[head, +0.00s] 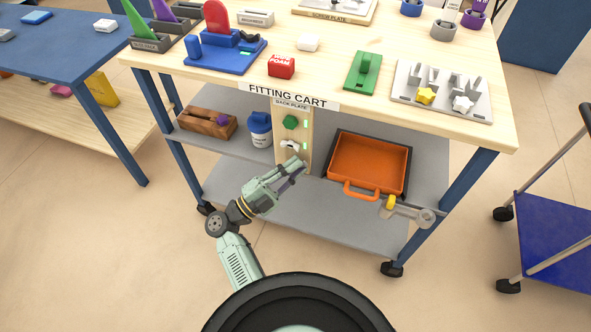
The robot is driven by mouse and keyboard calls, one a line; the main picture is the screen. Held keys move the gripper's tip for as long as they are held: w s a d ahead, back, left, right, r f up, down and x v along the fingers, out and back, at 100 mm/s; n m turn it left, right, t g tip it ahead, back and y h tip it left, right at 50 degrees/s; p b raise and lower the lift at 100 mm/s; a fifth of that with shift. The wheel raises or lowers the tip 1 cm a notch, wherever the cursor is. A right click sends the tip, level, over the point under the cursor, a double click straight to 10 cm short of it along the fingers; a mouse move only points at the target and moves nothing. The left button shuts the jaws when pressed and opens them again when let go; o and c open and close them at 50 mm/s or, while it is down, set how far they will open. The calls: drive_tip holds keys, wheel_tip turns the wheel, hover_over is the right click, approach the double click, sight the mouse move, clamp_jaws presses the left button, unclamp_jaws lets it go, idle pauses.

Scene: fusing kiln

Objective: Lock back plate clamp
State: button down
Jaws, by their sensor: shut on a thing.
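The back plate (306,160) is a pale wooden upright panel under the front edge of the fitting cart, with a sign reading back plate at its top. A green knob (291,122) sits on its upper part. Below it is a small whitish clamp (290,145), partly hidden by my gripper. My gripper (298,165) reaches up from the lower left to the plate's lower half, just below the clamp body. Its fingers are shut on what seems to be the clamp's handle. The handle is mostly hidden, so its exact angle cannot be told.
An orange tray (370,161) stands right of the plate on the shelf. A blue-lidded jar (260,130) and a wooden block (208,124) are to the left. The cart top (330,75) overhangs the plate. Free floor lies in front.

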drive_tip(key=n+t, duration=0.2)
drive_tip(key=n+t+y, duration=0.1)
drive_tip(key=n+t, duration=0.1)
drive_tip(key=n, duration=0.1)
drive_tip(key=n+t, duration=0.2)
drive_tip(key=n, duration=0.1)
drive_tip(key=shift+w+a+r+t+y, duration=0.1)
drive_tip(key=shift+a+r+t+y, duration=0.2)
drive_tip(key=shift+a+r+t, duration=0.1)
drive_tip(key=n+t+y, duration=0.2)
drive_tip(key=n+y, duration=0.1)
drive_tip(key=n, duration=0.1)
drive_tip(key=n+t+y, duration=0.2)
drive_tip(key=n+y, duration=0.1)
drive_tip(key=n, duration=0.1)
drive_tip(key=a+n+t+y, duration=0.1)
drive_tip(key=n+t+y, duration=0.1)
drive_tip(key=n, duration=0.2)
drive_tip(key=shift+w+r+t+y, duration=0.15)
drive_tip(key=shift+w+t+y, duration=0.05)
drive_tip(key=shift+t+y, duration=0.2)
drive_tip(key=shift+n+y, duration=0.5)
drive_tip(key=shift+n, duration=0.2)
drive_tip(key=c, duration=1.6)
unclamp_jaws()
drive_tip(key=shift+o, duration=0.2)
drive_tip(key=shift+m+h, duration=0.3)
